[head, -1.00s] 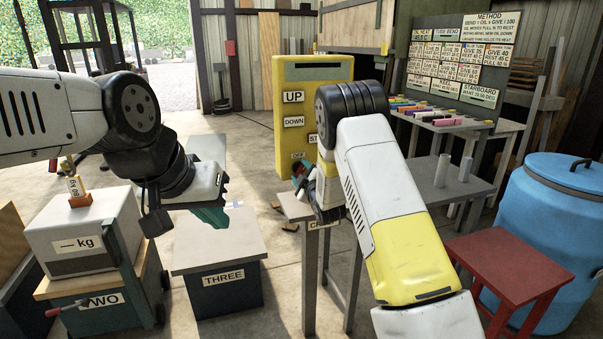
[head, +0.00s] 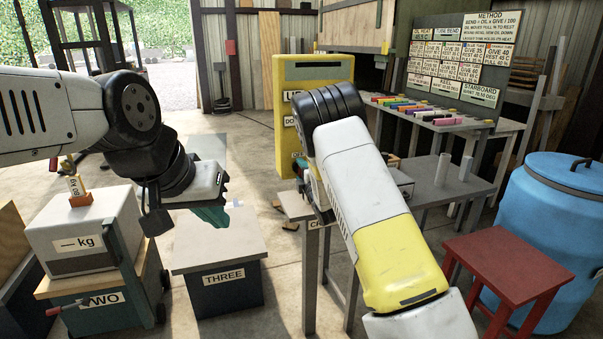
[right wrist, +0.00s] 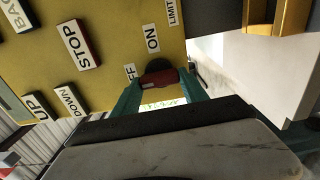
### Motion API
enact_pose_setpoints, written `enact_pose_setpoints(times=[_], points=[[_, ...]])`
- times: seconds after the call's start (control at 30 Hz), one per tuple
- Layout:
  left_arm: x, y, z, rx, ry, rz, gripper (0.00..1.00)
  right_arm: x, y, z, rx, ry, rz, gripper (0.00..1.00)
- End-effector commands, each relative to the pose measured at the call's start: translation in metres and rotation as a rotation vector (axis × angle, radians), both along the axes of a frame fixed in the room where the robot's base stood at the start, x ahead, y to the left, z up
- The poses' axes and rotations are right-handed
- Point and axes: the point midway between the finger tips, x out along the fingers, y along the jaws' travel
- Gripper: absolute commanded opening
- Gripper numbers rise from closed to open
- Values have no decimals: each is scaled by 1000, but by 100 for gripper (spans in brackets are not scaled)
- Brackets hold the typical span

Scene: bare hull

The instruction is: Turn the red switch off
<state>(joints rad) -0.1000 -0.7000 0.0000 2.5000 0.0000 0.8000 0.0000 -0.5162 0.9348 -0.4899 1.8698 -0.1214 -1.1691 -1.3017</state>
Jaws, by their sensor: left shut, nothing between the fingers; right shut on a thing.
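The yellow cabinet (head: 315,72) stands at the middle back, its labelled face partly covered by my right arm in the head view. In the right wrist view its yellow panel (right wrist: 105,55) fills the upper left. The red switch (right wrist: 158,77) sits there on a dark round base, beside the ON label (right wrist: 152,38) and a partly hidden OFF label (right wrist: 130,70). My right gripper (right wrist: 160,88) has its teal fingers on either side of the red handle, shut on it. The handle's exact setting is hard to tell. My left gripper (head: 212,216) is shut and empty above the block marked THREE.
The block marked THREE (head: 220,245) and a small stand (head: 300,207) are in front. A grey bench (head: 440,188) with two upright tubes, a red stool (head: 510,262) and a blue barrel (head: 555,225) stand at right. A scale (head: 85,235) is at left.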

Motion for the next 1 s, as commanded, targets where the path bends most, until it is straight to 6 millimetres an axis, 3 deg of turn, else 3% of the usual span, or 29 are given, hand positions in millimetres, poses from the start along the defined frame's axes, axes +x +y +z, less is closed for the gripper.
enact_pose_setpoints(times=[0.37, 0.4, 0.5, 0.83, 1.0], points=[[0, 0, 0, 0, 0, 0, 0, -1, 1, -2, -7, 2, 2, 10], [0, 0, 0, 0, 0, 0, 0, -1, 1, -2, -6, 2, 2, 57], [0, 0, 0, 0, 0, 0, 0, -1, 1, -2, -6, 1, 1, 73], [0, 0, 0, 0, 0, 0, 0, -2, -1, -1, -4, 1, 0, 73], [0, 0, 0, 0, 0, 0, 0, -22, -7, -1, -4, 3, -1, 73]])
